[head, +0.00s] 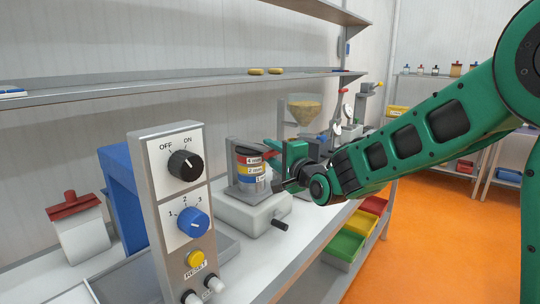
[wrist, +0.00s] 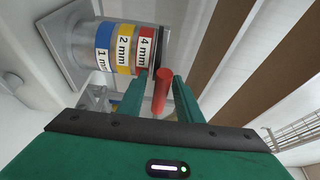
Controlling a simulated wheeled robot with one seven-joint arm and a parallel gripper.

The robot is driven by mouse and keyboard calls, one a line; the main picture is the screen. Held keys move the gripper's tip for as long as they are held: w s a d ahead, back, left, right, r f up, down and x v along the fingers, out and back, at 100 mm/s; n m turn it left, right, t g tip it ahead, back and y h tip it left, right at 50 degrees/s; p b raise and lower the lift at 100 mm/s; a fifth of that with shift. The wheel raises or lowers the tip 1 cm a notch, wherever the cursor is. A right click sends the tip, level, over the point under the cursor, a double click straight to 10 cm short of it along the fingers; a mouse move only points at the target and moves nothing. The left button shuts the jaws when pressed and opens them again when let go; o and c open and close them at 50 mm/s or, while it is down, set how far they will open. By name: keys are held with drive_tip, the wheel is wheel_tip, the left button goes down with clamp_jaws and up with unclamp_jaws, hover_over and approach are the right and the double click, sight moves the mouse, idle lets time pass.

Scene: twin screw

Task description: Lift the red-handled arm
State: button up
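The red handle (wrist: 161,92) shows in the wrist view as a short red rod between the two fingers of my gripper (wrist: 160,92). The fingers stand apart, with a visible gap on the handle's left; on its right I cannot tell whether it touches. Beside it is a clear cylinder (wrist: 88,45) with blue, yellow and red bands marked 1, 2 and 4 mm. In the head view my gripper (head: 281,168) is beside this banded sieve unit (head: 250,178), and I cannot make out the red handle clearly there.
A control panel (head: 180,215) with knobs and a yellow button stands in front left on the white bench. A black-tipped lever (head: 279,224) sticks out of the unit's base. A shelf (head: 180,84) runs above. A hopper of grains (head: 304,110) stands behind.

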clamp_jaws()
drive_tip(key=shift+r, duration=0.1)
drive_tip(key=shift+a+r, duration=0.15)
drive_tip(key=shift+r, duration=0.15)
